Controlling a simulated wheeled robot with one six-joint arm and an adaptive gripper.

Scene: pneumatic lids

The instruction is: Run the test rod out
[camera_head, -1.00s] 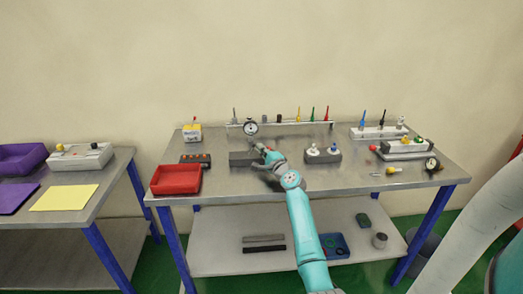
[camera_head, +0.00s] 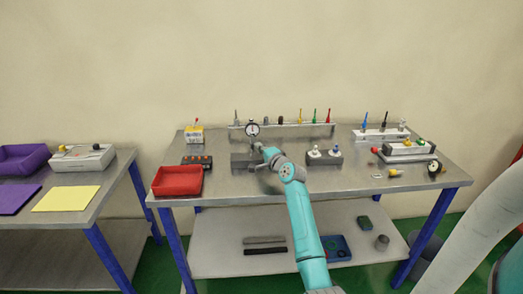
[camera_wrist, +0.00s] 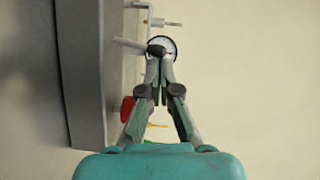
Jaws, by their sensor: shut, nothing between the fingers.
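My gripper (camera_head: 259,149) is at the middle of the right table, in front of the round gauge (camera_head: 252,129) and beside a dark grey block (camera_head: 240,161). The wrist view shows its fingers (camera_wrist: 160,75) shut and empty, the tips close together. The dial gauge (camera_wrist: 164,44) with a dark knob (camera_wrist: 156,50) in front of it lies just beyond the tips; I cannot tell whether they touch. A thin rod-like piece (camera_wrist: 166,23) on a bracket lies further out. I cannot tell if it is the test rod. My arm hides part of the block.
A switch unit (camera_head: 324,156) stands right of my arm. A red tray (camera_head: 178,181) and a dark box with orange buttons (camera_head: 196,160) lie left. A rack (camera_head: 290,125) of upright tools runs behind. A grey unit (camera_head: 408,152) and small gauge (camera_head: 434,169) stand at the right.

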